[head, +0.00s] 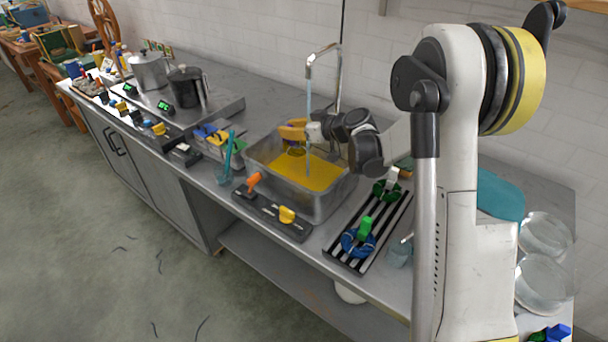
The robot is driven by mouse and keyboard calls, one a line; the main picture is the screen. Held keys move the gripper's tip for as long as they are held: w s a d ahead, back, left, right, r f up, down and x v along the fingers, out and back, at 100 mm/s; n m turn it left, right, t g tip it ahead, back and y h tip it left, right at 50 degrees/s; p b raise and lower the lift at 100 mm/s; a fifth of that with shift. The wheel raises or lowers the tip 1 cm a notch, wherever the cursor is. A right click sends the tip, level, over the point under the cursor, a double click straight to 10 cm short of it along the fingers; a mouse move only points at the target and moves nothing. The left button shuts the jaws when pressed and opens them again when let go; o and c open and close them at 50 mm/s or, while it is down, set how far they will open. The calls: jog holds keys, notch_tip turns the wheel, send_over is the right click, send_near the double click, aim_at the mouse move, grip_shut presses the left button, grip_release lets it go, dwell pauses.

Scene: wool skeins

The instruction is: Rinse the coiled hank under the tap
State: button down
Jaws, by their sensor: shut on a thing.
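My gripper (306,131) is over the sink basin, at the end of my arm reaching in from the right. It is shut on a yellow-ochre hank (291,132) and holds it above the basin's back part. The hank's fine shape is too small to tell. The metal tap (337,75) arches over the basin, and a thin pale-blue stream of water (308,108) falls from its spout past the gripper and hank. Whether the stream strikes the hank is unclear. The steel basin (325,208) holds yellow liquid (305,173).
A slatted rack (385,222) right of the basin bears a blue hank (356,243) and a green hank (386,190). A panel with an orange lever (254,180) and yellow knob (287,215) lies in front.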

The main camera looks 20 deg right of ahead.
jog(key=shift+w, duration=0.1)
jog(key=shift+w+a+r+p, duration=0.15)
jog(key=shift+w+a+r, duration=0.2)
jog(key=shift+w, duration=0.25)
jog(key=shift+w+a+r+p, duration=0.15)
jog(key=shift+w+a+r, duration=0.1)
jog(key=shift+w+a, duration=0.25)
dwell(0.8)
notch_tip(320, 180, up, 6)
jog(key=p, duration=0.4)
dwell(0.6)
